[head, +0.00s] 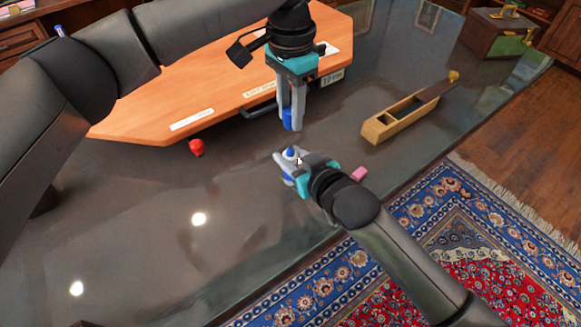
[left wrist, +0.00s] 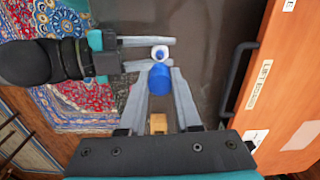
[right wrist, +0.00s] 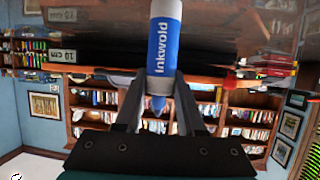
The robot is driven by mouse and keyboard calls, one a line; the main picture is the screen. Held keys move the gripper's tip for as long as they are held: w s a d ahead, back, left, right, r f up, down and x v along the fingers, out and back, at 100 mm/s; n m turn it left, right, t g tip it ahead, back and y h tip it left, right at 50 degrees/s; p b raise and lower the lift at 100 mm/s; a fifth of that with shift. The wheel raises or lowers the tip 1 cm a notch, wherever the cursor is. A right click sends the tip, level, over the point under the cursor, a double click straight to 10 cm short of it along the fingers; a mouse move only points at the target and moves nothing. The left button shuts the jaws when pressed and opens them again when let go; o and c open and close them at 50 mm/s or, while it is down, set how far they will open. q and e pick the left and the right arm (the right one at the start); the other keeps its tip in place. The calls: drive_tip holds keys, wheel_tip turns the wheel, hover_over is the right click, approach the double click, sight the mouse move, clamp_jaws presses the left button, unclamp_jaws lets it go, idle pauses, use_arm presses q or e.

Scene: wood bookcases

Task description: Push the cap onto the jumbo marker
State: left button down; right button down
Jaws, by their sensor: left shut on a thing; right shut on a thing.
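My left gripper (head: 289,122) is shut on the blue cap (head: 287,117) and points down above the table. The cap also shows between its fingers in the left wrist view (left wrist: 159,88). My right gripper (head: 292,166) is shut on the jumbo marker (head: 288,168), a white body with a blue label. The marker's blue tip (head: 291,152) points up, with the cap above it and a visible gap between them. In the right wrist view, the marker (right wrist: 163,48) reads "Inkwold". The cap cannot be made out there. The right fingers partly hide the marker in the head view.
An orange board (head: 200,95) with a dark handle lies behind on the dark glossy table (head: 150,215). A red object (head: 197,147) is left, a pink block (head: 359,173) right. A wooden box (head: 400,115) and a chest (head: 497,32) stand farther right.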

use_arm(q)
drive_tip(key=shift+f, duration=2.5)
drive_tip(key=shift+f, duration=0.9)
drive_tip(key=shift+f, duration=0.6)
drive_tip(key=c, duration=0.5)
unclamp_jaws()
drive_tip(key=shift+r, duration=0.1)
wheel_tip(320, 180, up, 12)
drive_tip(key=shift+f, duration=0.1)
